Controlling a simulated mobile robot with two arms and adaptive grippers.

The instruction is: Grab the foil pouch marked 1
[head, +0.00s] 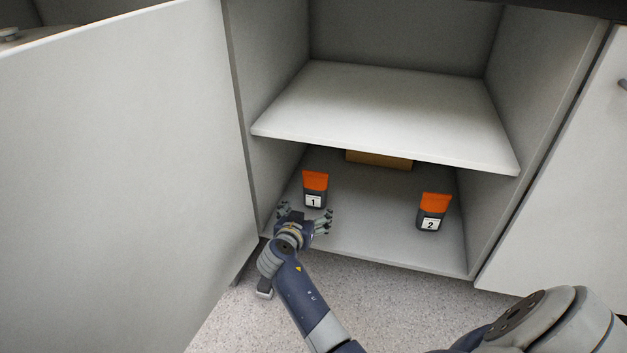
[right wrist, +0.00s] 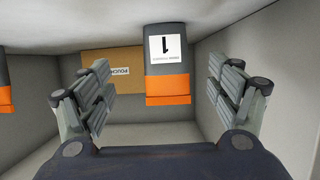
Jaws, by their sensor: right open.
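The foil pouch marked 1 (head: 314,190) stands upright on the cabinet's lower shelf, at the left. It is dark grey with an orange top and a white label. My right gripper (head: 306,216) is open just in front of it, near the shelf's front edge. In the right wrist view, where the scene appears upside down, pouch 1 (right wrist: 167,65) shows between the open fingers of the right gripper (right wrist: 168,90), beyond them and nearer the right finger. No contact is visible. My left gripper is not in view.
The pouch marked 2 (head: 433,212) stands at the right of the lower shelf. A brown box (head: 379,160) lies at the back. An upper shelf board (head: 390,115) hangs over them. The open door (head: 120,170) and cabinet side wall stand left of my right gripper.

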